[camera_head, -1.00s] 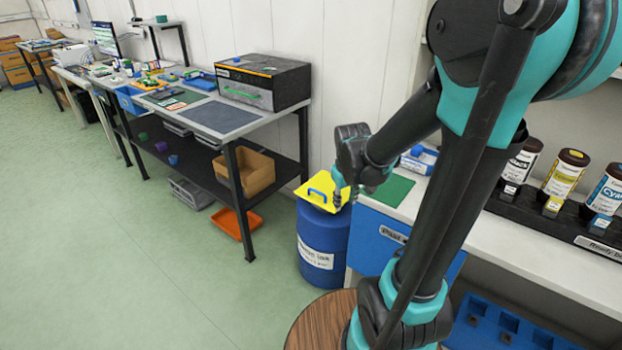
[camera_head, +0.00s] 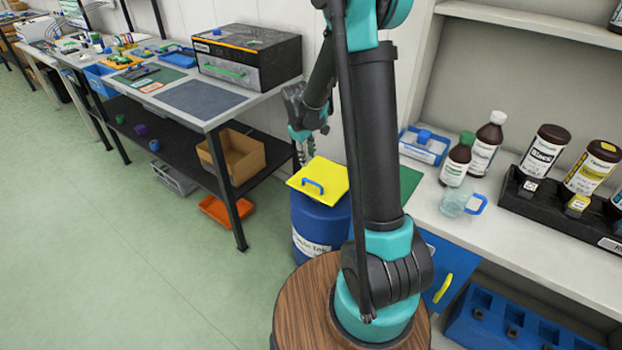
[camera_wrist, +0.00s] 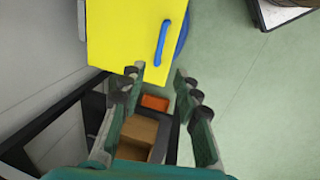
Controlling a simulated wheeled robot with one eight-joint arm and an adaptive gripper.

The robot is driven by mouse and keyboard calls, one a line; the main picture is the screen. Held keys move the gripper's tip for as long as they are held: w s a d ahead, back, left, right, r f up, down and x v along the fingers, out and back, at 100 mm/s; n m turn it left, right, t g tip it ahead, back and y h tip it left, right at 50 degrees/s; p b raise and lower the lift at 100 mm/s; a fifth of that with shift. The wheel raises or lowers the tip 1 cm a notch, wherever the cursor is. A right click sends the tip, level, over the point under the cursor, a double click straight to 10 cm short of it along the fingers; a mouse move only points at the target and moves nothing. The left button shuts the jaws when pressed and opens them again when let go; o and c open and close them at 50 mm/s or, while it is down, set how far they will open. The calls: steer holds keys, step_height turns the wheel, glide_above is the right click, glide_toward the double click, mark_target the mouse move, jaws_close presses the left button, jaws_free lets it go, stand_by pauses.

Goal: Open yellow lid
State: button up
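The yellow lid (camera_head: 322,180) lies flat and closed on top of the blue barrel (camera_head: 318,222), and its blue handle (camera_head: 313,187) stands up near its front edge. In the wrist view the yellow lid (camera_wrist: 125,35) fills the top, with the blue handle (camera_wrist: 162,42) on its right side. My gripper (camera_head: 304,155) is above the lid's back left corner in the head view, apart from the handle. In the wrist view my gripper (camera_wrist: 160,80) has its fingers spread with nothing between them; the handle is beyond the fingertips.
A workbench (camera_head: 205,103) with a lower shelf stands left of the barrel. The counter (camera_head: 520,220) on the right holds bottles, a glass mug (camera_head: 454,202) and a black rack (camera_head: 537,190). A round wooden surface (camera_head: 300,300) is in front.

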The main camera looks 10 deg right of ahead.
mark_target(312, 182)
steer(key=f, duration=0.4)
steer(key=w+d+f, duration=0.1)
steer(key=f, duration=0.3)
steer(key=d+f, duration=0.1)
steer(key=f, duration=0.4)
steer(key=shift+w+f, duration=0.1)
steer(key=shift+w, duration=0.25)
jaws_close()
